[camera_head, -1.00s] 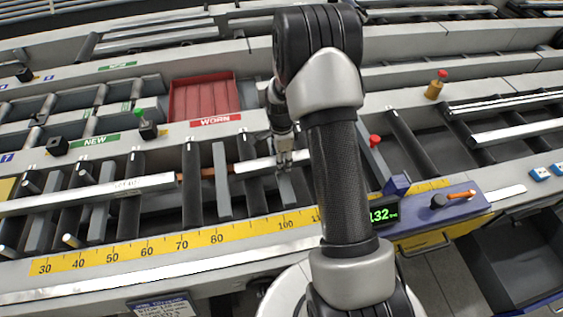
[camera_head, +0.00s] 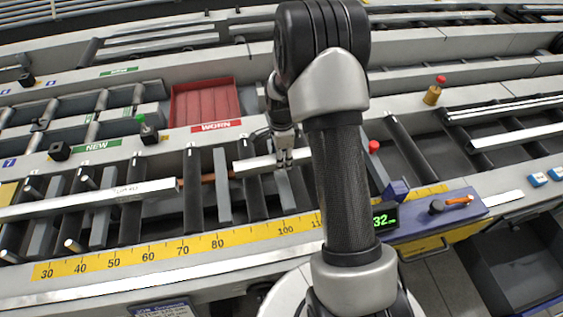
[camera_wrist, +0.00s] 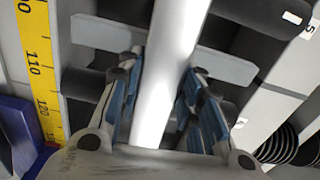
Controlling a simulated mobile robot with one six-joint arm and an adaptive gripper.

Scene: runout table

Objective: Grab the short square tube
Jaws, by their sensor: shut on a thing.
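The short square tube (camera_head: 256,165) is a pale metal bar over the rollers behind the yellow ruler. My gripper (camera_head: 285,158) is shut on it near its right part. In the wrist view the tube (camera_wrist: 164,70) runs between the two blue-padded fingers (camera_wrist: 158,105), which sit on either side of it. My arm hides the tube's right end in the head view. Whether the tube touches the rollers or is just above them is hard to tell.
A longer pale tube (camera_head: 90,199) lies to the left, with an orange-brown piece (camera_head: 208,178) between it and the short one. A red bin (camera_head: 204,101) stands behind. A blue unit with a green display (camera_head: 385,220) is at the right.

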